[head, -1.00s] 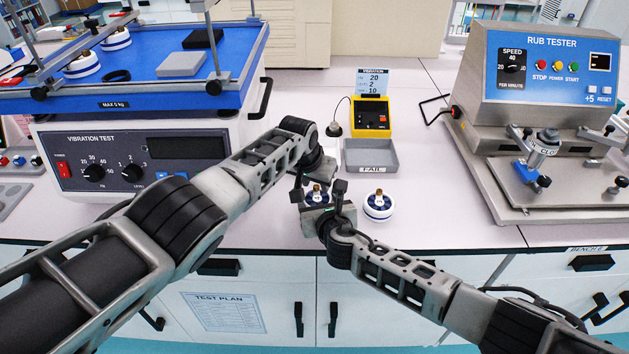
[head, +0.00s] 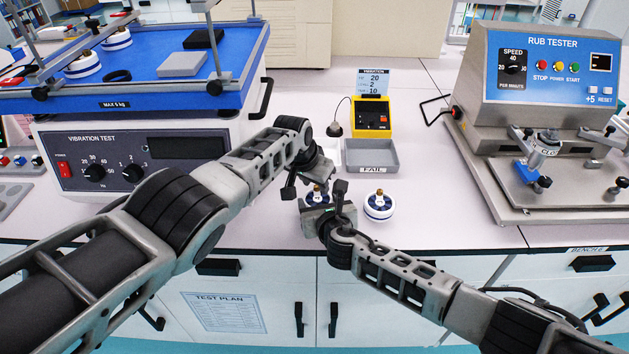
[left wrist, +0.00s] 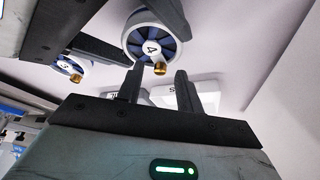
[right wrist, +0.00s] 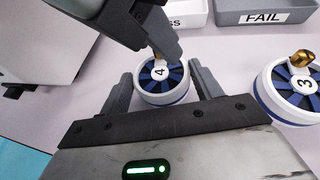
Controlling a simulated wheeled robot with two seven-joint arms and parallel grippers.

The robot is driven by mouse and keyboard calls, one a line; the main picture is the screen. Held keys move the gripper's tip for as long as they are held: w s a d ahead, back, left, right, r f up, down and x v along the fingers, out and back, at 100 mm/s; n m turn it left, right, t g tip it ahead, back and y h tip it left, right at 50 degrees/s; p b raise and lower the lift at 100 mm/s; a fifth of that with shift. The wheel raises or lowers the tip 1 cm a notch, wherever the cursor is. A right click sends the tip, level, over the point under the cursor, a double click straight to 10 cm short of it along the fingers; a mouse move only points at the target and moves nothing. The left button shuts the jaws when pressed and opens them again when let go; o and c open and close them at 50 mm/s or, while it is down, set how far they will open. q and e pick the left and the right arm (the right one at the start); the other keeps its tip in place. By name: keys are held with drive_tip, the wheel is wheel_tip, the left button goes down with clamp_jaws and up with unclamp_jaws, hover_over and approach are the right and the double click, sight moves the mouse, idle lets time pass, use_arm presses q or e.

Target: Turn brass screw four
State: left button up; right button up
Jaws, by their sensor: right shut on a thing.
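The round white and blue unit marked 4 (right wrist: 162,84) stands on the bench, with its brass screw (left wrist: 160,68) on top. My right gripper (right wrist: 166,80) is shut on this unit's sides; it also shows in the head view (head: 328,205). My left gripper (left wrist: 157,80) is open, its fingers apart with the brass screw near the gap between the tips. I see no contact with the screw. In the right wrist view a left finger partly covers the screw. The head view shows the left gripper (head: 302,180) just above and behind the unit.
A unit marked 3 (right wrist: 292,90) with a brass screw stands to the right. A grey FAIL tray (head: 371,157) and a pale tray lie behind, near a yellow device (head: 372,117). The vibration tester (head: 140,160) is left, the rub tester (head: 545,130) right.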

use_arm(q)
drive_tip(key=shift+r, duration=0.15)
drive_tip(key=shift+s+a+r, duration=0.1)
drive_tip(key=shift+r, duration=0.4)
drive_tip(key=v, duration=1)
drive_tip(key=shift+s+r, duration=0.25)
drive_tip(key=shift+r, duration=0.05)
drive_tip(key=shift+a, duration=0.1)
